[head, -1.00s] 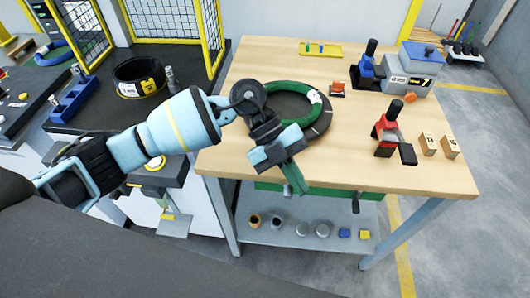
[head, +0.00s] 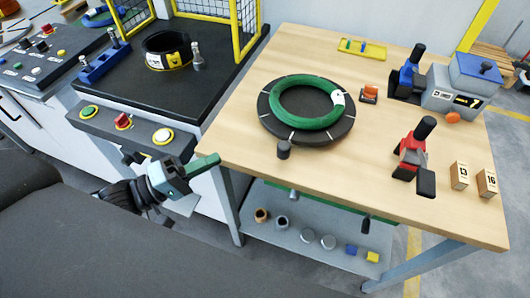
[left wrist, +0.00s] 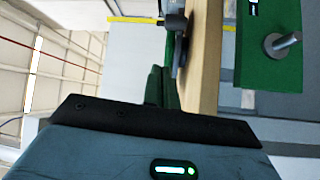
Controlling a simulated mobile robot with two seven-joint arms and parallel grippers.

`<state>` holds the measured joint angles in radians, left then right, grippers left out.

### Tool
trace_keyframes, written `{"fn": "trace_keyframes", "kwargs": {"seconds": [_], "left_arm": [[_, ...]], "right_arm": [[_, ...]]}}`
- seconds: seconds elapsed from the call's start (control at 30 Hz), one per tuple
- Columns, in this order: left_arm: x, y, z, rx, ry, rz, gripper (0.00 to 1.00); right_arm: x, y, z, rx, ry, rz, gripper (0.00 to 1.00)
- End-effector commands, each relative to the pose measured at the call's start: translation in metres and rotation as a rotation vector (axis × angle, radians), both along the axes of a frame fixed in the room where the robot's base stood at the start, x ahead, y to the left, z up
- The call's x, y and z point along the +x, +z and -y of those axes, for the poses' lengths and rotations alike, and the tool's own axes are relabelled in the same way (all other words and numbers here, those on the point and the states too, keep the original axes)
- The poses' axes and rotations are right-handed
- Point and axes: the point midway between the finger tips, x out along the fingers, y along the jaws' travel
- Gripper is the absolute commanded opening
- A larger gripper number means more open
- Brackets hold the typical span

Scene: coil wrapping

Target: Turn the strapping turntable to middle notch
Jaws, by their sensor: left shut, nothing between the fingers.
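The strapping turntable (head: 312,136) is a round black disc with white marks on its rim, near the table's left front. A green coil (head: 283,88) with a white tag lies flat on it. A dark knob (head: 284,150) stands at its front edge. Which notch it is at I cannot tell. My left gripper (head: 204,164) is shut and empty, in front of the table's left corner, apart from the turntable and knob. Its green fingers (left wrist: 156,86) also show in the left wrist view, beside the table edge. My right gripper is not in view.
A red-handled tool (head: 411,150), a blue-handled tool (head: 408,75) and two numbered blocks (head: 460,175) stand on the table's right. A yellow tray (head: 361,48) lies at the back. A lower shelf (head: 285,235) holds small parts. A button panel (head: 125,124) is at left.

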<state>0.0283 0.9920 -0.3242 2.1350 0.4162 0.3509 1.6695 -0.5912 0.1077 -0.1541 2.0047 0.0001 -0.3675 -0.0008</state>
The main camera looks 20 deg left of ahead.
Motion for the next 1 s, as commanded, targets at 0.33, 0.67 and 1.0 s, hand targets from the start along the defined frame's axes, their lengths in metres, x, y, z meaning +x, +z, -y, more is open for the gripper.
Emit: {"fn": "trace_keyframes", "kwargs": {"seconds": [0.33, 0.67, 1.0], "left_arm": [[-0.011, -0.019, -0.013, -0.055, 0.035, -0.205, 0.0], [0.003, -0.018, -0.001, -0.054, 0.036, -0.196, 0.0], [0.035, -0.018, 0.026, -0.056, 0.035, -0.196, 0.0]], "right_arm": [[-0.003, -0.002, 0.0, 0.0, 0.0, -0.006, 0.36], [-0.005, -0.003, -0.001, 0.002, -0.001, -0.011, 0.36], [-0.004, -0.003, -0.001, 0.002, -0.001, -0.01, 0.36]]}}
